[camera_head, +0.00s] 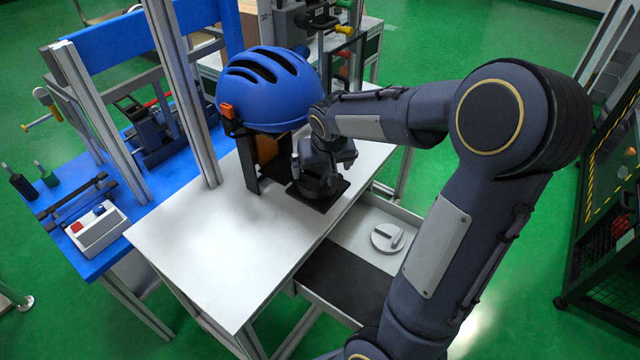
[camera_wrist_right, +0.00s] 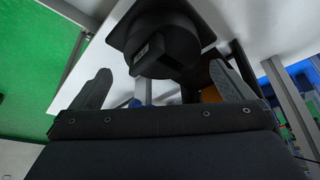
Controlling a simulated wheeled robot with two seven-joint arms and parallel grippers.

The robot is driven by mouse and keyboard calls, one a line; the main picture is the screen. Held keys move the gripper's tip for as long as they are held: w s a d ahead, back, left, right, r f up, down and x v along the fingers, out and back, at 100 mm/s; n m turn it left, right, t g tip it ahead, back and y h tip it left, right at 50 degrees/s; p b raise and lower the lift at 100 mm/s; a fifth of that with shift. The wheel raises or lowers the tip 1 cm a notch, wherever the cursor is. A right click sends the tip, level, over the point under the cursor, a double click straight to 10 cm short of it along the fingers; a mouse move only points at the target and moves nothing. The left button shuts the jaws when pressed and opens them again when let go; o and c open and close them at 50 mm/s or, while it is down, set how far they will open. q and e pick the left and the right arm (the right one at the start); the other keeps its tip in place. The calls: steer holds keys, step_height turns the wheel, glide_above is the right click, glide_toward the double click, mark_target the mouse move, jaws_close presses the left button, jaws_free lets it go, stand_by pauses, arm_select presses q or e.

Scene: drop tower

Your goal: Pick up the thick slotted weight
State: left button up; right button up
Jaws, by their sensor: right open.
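A dark, thick round piece (camera_head: 318,186) stands on a black square plate (camera_head: 331,201) on the white table, below and beside the blue helmet. In the right wrist view the dark round piece (camera_wrist_right: 165,50) shows a small label; I cannot tell for sure whether it is the thick slotted weight. A pale slotted disc (camera_head: 388,238) lies in the open drawer. My right gripper (camera_head: 322,160) is close to the dark piece, partly hidden by its own wrist. In the wrist view its open fingers (camera_wrist_right: 160,72) are spread wide with nothing gripped. My left gripper is out of view.
An upright metal post (camera_head: 185,90) rises at the table's left edge. The white table's front (camera_head: 215,265) is clear. The drawer (camera_head: 345,275) stands open on the right.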

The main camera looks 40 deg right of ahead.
mark_target(319, 177)
steer(key=x, duration=0.5)
steer(key=shift+a+f, duration=0.15)
steer(key=shift+f, duration=0.1)
